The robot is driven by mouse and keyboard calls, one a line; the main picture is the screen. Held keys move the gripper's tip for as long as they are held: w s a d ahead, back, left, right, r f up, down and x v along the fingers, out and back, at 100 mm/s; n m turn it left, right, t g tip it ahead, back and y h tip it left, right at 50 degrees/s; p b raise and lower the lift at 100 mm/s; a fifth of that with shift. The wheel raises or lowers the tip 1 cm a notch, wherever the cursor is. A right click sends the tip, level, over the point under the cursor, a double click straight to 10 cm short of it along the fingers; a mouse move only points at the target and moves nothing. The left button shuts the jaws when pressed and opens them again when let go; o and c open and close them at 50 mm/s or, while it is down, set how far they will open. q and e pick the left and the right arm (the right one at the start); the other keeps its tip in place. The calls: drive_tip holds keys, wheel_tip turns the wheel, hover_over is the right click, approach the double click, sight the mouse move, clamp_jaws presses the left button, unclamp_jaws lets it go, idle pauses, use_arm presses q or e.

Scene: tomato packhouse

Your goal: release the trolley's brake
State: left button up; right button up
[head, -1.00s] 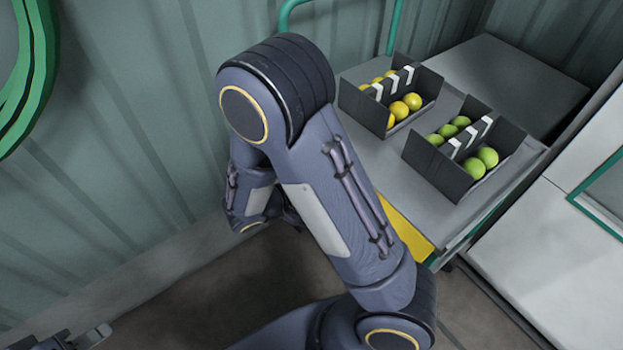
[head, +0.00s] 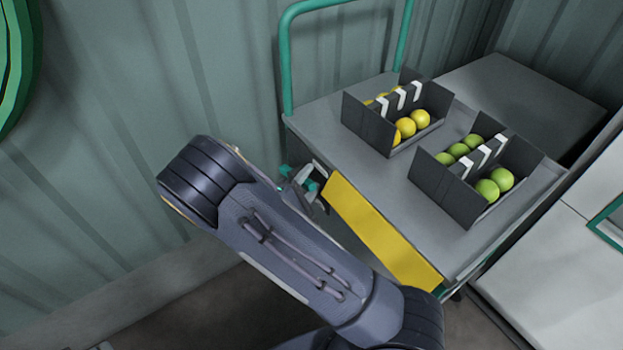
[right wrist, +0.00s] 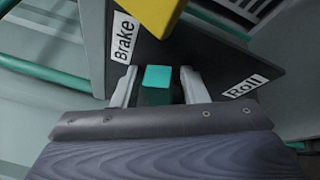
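The trolley (head: 335,110) stands at the right of the head view, with a teal push handle and a yellow front panel. In the right wrist view a teal brake lever knob (right wrist: 158,77) stands in front of a dark plate (right wrist: 190,55). The plate carries a "Brake" label (right wrist: 123,38) at the left and a "Roll" label (right wrist: 240,88) at the right; the knob is nearer "Brake". My right gripper (right wrist: 160,88) is open, one finger on each side of the knob, with visible gaps. It also shows at the trolley's left corner in the head view (head: 306,187). My left gripper is not in view.
Two dark boxes sit on the trolley deck, one with yellow tomatoes (head: 405,126), one with green ones (head: 487,190). A corrugated wall (head: 130,100) stands close behind and left. A pale cabinet (head: 540,260) is close at the right. A green ring (head: 20,60) is upper left.

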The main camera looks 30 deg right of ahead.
drive_tip(key=shift+w+d, duration=0.2)
drive_tip(key=shift+d, duration=0.15)
clamp_jaws()
drive_tip(key=shift+f, duration=0.1)
